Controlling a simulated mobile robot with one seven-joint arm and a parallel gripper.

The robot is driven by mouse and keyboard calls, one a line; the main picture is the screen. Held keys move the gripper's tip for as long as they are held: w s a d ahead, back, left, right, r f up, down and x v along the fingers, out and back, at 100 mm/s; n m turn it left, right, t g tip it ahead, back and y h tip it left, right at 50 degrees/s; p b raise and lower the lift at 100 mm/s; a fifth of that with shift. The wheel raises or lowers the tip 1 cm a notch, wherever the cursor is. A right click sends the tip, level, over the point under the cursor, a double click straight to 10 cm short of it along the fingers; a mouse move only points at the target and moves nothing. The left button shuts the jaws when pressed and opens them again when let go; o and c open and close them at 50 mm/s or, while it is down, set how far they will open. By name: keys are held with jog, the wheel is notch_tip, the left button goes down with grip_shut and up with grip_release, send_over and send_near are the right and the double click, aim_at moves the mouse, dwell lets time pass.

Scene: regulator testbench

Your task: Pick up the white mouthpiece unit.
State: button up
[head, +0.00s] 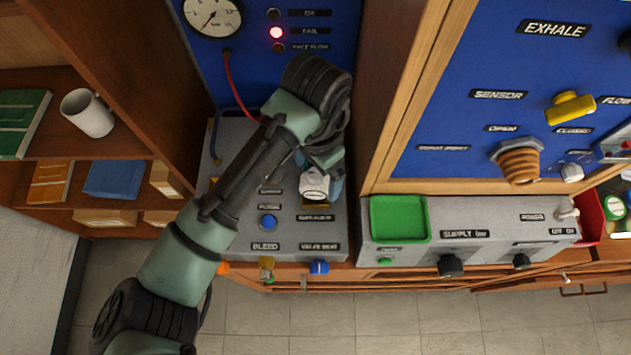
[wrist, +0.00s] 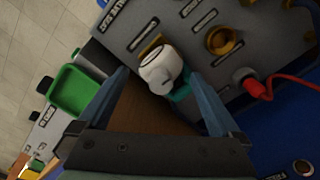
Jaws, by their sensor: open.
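My gripper (wrist: 165,88) is open, with one blue-grey finger on each side of the unit in the picture. I cannot tell whether the fingers touch it. In the head view my gripper (head: 322,172) is right at the unit and partly hidden by my wrist.
A green tray (head: 399,219) sits on the supply unit (head: 465,238) to the right. A red hose (wrist: 290,82) and a brass fitting (wrist: 223,40) are near the unit. A wooden divider stands right of my arm. A white mug (head: 88,113) is on the left shelf.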

jog(key=shift+f, duration=0.3)
grip_shut()
dwell(0.3)
